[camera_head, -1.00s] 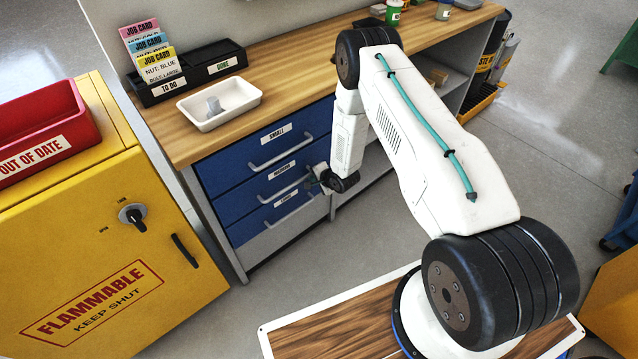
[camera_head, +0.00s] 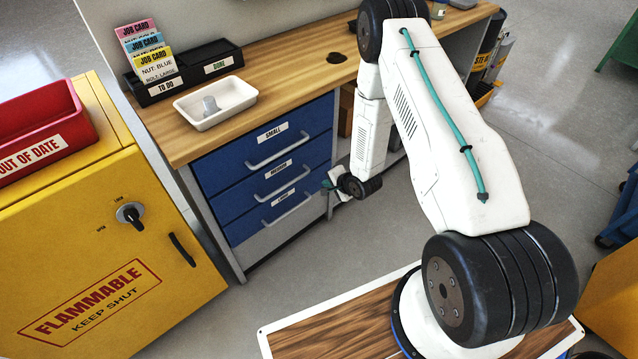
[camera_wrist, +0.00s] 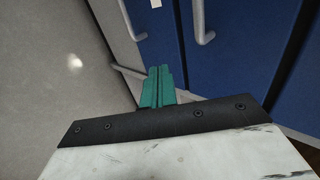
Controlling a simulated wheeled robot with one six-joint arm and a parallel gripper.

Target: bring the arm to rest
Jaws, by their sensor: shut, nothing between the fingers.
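My arm reaches from its base at the lower right over to the front of the workbench. My gripper (camera_head: 328,184) hangs low near the right side of the drawer stack in the head view, apart from the drawer handles as far as I can tell. In the wrist view the two green fingers of my gripper (camera_wrist: 158,86) lie side by side, shut with nothing between them. The blue drawers (camera_head: 262,170) behind it look closed.
The wooden workbench (camera_head: 290,72) carries a white tray (camera_head: 232,112) with a grey part, and a black job card holder (camera_head: 190,78). A yellow flammables cabinet (camera_head: 100,240) with a red bin (camera_head: 40,125) stands at left. The floor (camera_head: 300,270) before the drawers is clear.

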